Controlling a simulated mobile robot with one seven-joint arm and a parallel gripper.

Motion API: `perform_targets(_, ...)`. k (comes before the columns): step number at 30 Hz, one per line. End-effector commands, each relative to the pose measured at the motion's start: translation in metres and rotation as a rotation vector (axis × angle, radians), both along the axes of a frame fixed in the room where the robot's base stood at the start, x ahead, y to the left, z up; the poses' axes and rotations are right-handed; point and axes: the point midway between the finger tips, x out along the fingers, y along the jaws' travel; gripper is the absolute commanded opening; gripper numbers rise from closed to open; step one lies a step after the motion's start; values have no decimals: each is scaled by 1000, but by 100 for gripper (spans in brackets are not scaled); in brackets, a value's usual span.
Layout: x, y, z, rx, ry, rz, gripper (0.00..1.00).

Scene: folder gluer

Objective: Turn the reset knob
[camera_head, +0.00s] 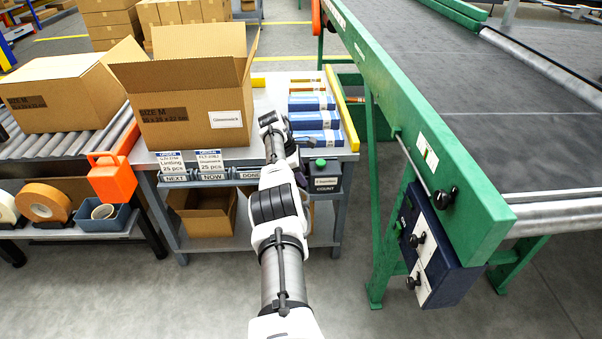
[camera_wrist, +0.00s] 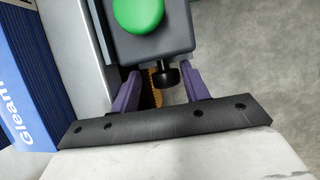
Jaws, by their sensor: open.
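A dark counter box (camera_head: 325,184) marked "COUNT" with a green button (camera_head: 320,162) sits at the right front of the packing table. In the wrist view the box (camera_wrist: 150,45) shows its green button (camera_wrist: 137,12) and a small black knob (camera_wrist: 166,77) on its near side, taken as the reset knob. My gripper (camera_wrist: 160,72) is open, its purple fingers on either side of the knob with gaps visible. I cannot tell whether the fingertips reach past it. In the head view the knob is not discernible.
Blue cartons (camera_head: 316,120) stand behind the counter box; one is close at left in the wrist view (camera_wrist: 28,75). An open cardboard box (camera_head: 190,110) is on the table. The green conveyor (camera_head: 450,165) with a knobbed control box (camera_head: 432,250) stands right, across a floor gap.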

Motion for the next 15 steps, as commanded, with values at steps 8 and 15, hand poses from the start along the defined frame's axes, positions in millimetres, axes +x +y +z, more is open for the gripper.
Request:
perform_targets(8,0,9,21,3,-5,4,52)
perform_targets(15,-2,29,68,2,-8,4,52)
